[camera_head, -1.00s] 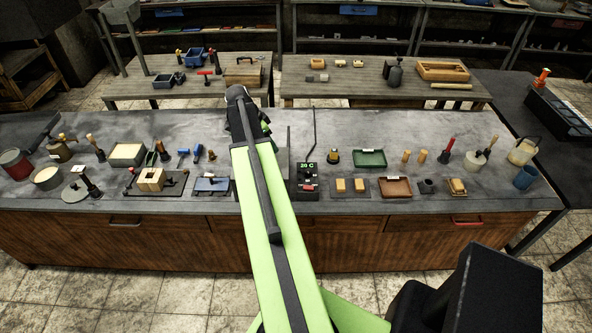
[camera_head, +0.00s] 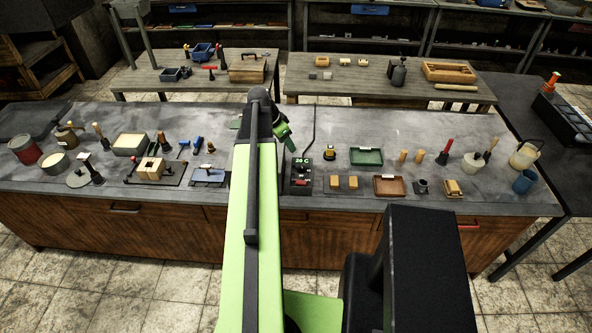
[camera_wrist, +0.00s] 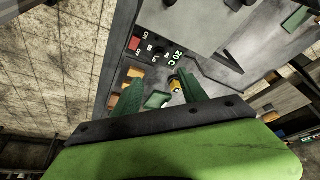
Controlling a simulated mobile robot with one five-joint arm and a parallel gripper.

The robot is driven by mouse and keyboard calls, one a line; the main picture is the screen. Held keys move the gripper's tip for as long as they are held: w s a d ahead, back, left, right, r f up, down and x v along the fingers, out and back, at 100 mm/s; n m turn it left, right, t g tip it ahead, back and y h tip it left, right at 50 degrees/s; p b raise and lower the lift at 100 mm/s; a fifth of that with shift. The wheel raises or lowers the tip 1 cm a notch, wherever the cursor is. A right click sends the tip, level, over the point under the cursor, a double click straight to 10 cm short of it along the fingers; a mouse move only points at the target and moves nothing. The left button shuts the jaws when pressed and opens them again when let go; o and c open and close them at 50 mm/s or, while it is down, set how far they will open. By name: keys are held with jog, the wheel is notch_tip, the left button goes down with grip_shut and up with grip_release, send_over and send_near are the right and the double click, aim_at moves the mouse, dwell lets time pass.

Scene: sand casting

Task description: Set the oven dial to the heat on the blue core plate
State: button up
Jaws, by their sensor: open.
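The oven's control box (camera_head: 299,177) stands near the middle of the bench, just right of my arm, with a green display (camera_head: 302,161) reading 20 C. The display also shows in the wrist view (camera_wrist: 174,57), with a dark dial (camera_wrist: 158,49) beside it and a red switch (camera_wrist: 134,44) marked ON. The blue core plate (camera_head: 208,175) lies left of my arm; any heat marking on it is too small to read. My gripper (camera_wrist: 161,79) is open and empty, with its green fingers above and behind the control box. It also shows in the head view (camera_head: 287,140).
Right of the control box are a brass-coloured piece (camera_head: 330,154), wooden blocks (camera_head: 344,182), a green tray (camera_head: 366,156) and a brown tray (camera_head: 390,187). Left of the core plate, a wooden core box (camera_head: 152,168) sits on a dark plate. My arm hides part of the bench.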

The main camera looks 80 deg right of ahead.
aim_at(302, 167)
jog(key=b+x, duration=1.5)
jog(key=x, duration=0.2)
jog(key=shift+s+r+b, duration=0.1)
jog(key=shift+s+b, duration=0.1)
jog(key=shift+b, duration=0.1)
jog(key=shift+s+d+f+b, duration=0.2)
jog(key=shift+f+b, duration=0.15)
jog(key=shift+f, duration=0.05)
jog(key=shift+r, duration=0.15)
jog(key=shift+c, duration=0.4)
jog(key=shift+a, duration=0.1)
grip_shut()
